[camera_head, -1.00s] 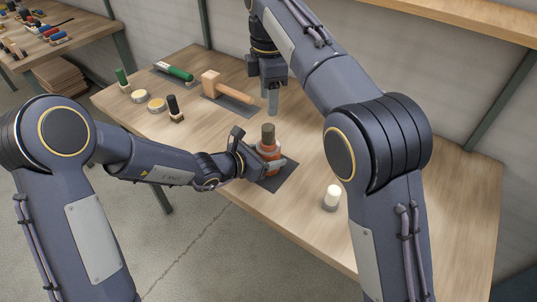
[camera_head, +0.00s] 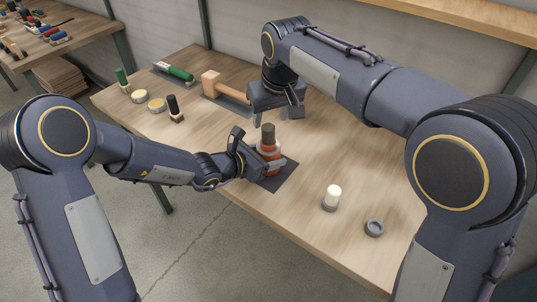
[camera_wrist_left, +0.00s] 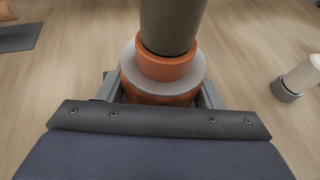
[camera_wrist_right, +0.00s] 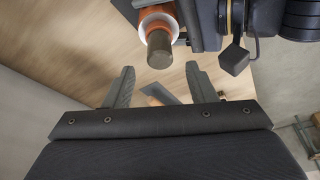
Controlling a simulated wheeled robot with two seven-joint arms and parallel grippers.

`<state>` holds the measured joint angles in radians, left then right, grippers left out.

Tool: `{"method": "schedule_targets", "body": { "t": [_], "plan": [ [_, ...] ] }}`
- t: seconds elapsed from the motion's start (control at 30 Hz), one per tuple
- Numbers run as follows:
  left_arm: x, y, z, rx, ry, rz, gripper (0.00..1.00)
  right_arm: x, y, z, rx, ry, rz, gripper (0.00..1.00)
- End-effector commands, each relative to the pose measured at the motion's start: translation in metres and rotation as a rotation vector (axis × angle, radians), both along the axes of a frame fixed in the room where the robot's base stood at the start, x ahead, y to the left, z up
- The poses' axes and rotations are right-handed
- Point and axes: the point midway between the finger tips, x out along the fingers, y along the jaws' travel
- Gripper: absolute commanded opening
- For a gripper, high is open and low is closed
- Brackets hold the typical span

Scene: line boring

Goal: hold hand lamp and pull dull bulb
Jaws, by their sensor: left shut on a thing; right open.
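The hand lamp (camera_head: 266,153) has an orange body with a pale collar and stands upright over a dark mat (camera_head: 283,181). The dull bulb (camera_head: 268,134), a dark grey-brown cylinder, sits in its top. My left gripper (camera_head: 264,163) is shut on the lamp body; the left wrist view shows the lamp (camera_wrist_left: 163,70) between its fingers. My right gripper (camera_head: 272,115) is open and empty, behind the lamp in the head view and apart from it. In the right wrist view its spread fingers (camera_wrist_right: 162,88) are below the dull bulb (camera_wrist_right: 160,48), with nothing between them.
A white bulb (camera_head: 333,193) stands in a grey holder at the right, with an empty grey cup (camera_head: 374,228) beside it. A mallet (camera_head: 228,88), a green-handled tool (camera_head: 174,71), brushes and round tins (camera_head: 157,105) lie at the far left. The table's right part is mostly clear.

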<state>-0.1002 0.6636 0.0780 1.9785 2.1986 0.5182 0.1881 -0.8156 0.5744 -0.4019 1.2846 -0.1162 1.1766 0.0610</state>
Motion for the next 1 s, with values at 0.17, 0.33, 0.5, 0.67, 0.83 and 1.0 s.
{"method": "schedule_targets", "body": {
  "t": [0.17, 0.33, 0.5, 0.67, 0.83, 1.0],
  "plan": [
    [0.0, 0.0, 0.001, 0.0, -0.001, 0.0, 0.32, 0.006, 0.002, -0.023, -0.003, 0.004, 0.002, 0.51],
    [0.0, 0.0, 0.001, -0.001, -0.002, 0.0, 0.32, 0.012, 0.005, -0.042, -0.003, 0.004, 0.002, 0.51],
    [0.0, 0.0, 0.001, -0.001, -0.002, 0.0, 0.32, 0.015, 0.006, -0.054, -0.003, 0.002, 0.002, 0.51],
    [0.0, 0.0, 0.001, -0.001, -0.002, 0.0, 0.32, 0.016, 0.007, -0.057, -0.001, 0.001, 0.003, 0.51],
    [0.0, 0.0, 0.001, -0.001, -0.002, 0.0, 0.32, 0.016, 0.007, -0.057, -0.002, 0.001, 0.003, 0.51],
    [0.0, 0.0, 0.001, -0.001, -0.002, 0.0, 0.32, 0.016, 0.007, -0.057, -0.002, 0.001, 0.003, 0.34]
  ]
}}
